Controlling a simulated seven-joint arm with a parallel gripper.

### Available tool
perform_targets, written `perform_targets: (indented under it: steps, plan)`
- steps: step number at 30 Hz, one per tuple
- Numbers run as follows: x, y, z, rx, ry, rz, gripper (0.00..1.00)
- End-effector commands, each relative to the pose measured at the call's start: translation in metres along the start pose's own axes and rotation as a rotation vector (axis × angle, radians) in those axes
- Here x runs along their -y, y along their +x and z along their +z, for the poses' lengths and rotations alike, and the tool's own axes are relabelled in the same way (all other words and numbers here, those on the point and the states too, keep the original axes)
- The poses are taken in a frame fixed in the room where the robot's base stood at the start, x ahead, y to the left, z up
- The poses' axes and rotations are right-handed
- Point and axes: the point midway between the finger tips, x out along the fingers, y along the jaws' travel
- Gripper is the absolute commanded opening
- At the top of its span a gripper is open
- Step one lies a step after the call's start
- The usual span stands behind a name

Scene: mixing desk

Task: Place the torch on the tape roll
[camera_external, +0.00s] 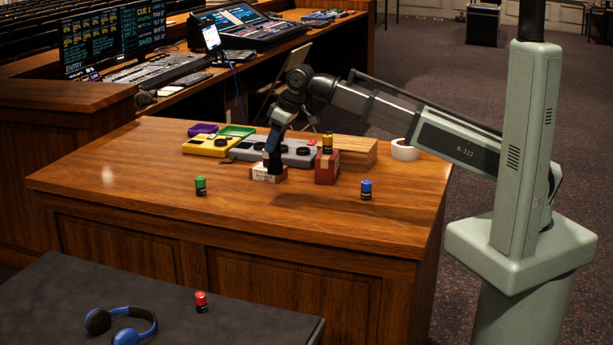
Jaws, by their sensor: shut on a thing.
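The tape roll (405,150) is a white ring lying flat at the desk's back right, with nothing on it. My gripper (273,163) points down at the middle of the desk, at a small cream box with printed lettering (258,176). It is shut on a dark thing that seems to be the torch. Gripper and thing are both dark and small here, so their outlines merge. I cannot tell whether the held thing touches the box. No other torch shows. The tape roll is well to the right of my gripper.
A red box (326,168) with a yellow-topped canister (327,142) stands right of my gripper, before a wooden block (357,150). Grey (290,152) and yellow (208,146) pedals lie behind. Green (200,185) and blue (366,189) canisters stand in front. The desk's front left is clear.

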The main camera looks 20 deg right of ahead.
Motion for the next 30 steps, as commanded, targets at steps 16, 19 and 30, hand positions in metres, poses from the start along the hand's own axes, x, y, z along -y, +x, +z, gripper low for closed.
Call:
perform_targets:
  steps: [16,19,30]
  plan:
    - [0.000,-0.080,-0.036,-0.004,0.000,0.000,0.02]
    - [0.000,-0.097,-0.042,-0.004,0.000,0.000,0.02]
    - [-0.091,-0.099,-0.025,-0.001,0.118,0.049,0.02]
